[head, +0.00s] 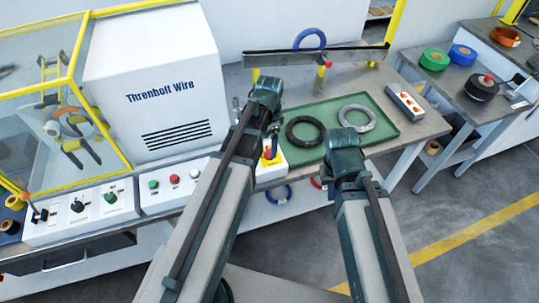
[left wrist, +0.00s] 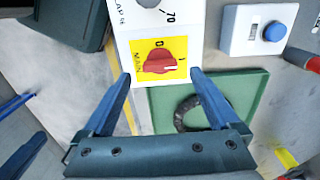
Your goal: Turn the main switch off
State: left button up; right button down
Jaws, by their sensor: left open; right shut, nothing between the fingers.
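The main switch is a red knob (left wrist: 158,62) on a yellow plate (left wrist: 182,46) marked MAIN, with 0 above the knob and a stroke mark at its right. The knob lies roughly sideways, its pale-marked end toward the stroke mark. In the head view the red knob (head: 268,153) shows beside my left gripper (head: 280,146). My left gripper is open, and in the left wrist view its fingertips (left wrist: 160,76) stand on either side of the plate, apart from the knob. My right gripper (head: 346,158) is shut and empty over the green tray's front edge; its fingertips are mostly hidden.
The green tray (head: 384,114) holds a black coil (head: 304,131) and a grey coil (head: 356,118). A white button box (head: 405,102) stands right of it. The wire machine (head: 150,75) and control panels (head: 175,188) are at left.

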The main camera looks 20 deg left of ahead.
aim_at(269, 153)
pick_arm(q)
notch_tip(269, 153, down, 4)
jog(key=b, duration=0.2)
jog(key=shift+r+b, duration=0.15)
jog(key=shift+b, duration=0.15)
pick_arm(e)
notch_tip(269, 153, down, 4)
jog(key=shift+r, duration=0.15)
pick_arm(q)
jog(key=c, duration=1.4)
